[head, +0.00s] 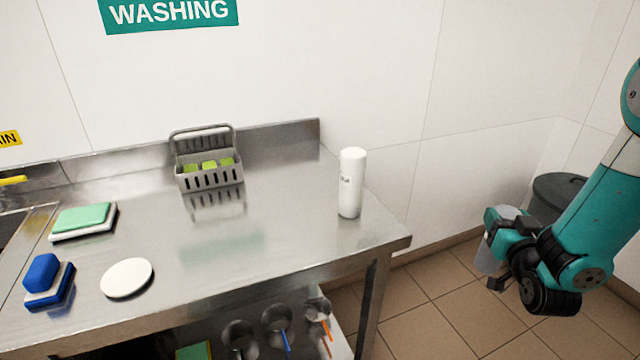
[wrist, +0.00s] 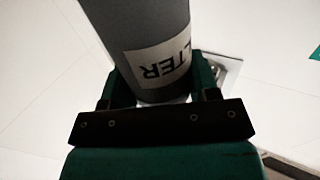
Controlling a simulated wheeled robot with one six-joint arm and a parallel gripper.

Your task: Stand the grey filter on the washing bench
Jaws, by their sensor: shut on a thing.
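The grey filter (wrist: 140,28) is a cylinder with a white label reading "LTER" in the wrist view. My gripper (wrist: 158,92) is shut on it, a finger on each side. In the head view my gripper (head: 492,240) is at the right, apart from the bench and over the tiled floor. The grey filter (head: 487,262) shows there only partly, at the gripper's left side. The washing bench (head: 290,245) is a steel table at the left, under a green "WASHING" sign (head: 170,12).
A white cylinder (head: 351,185) stands near the bench's right end. A grey basket (head: 210,178) with green items stands at the back. A white disc (head: 127,278), a blue block (head: 42,273) and a green pad (head: 82,217) lie left. The bench's middle and front right are clear. A dark bin (head: 558,192) stands behind my arm.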

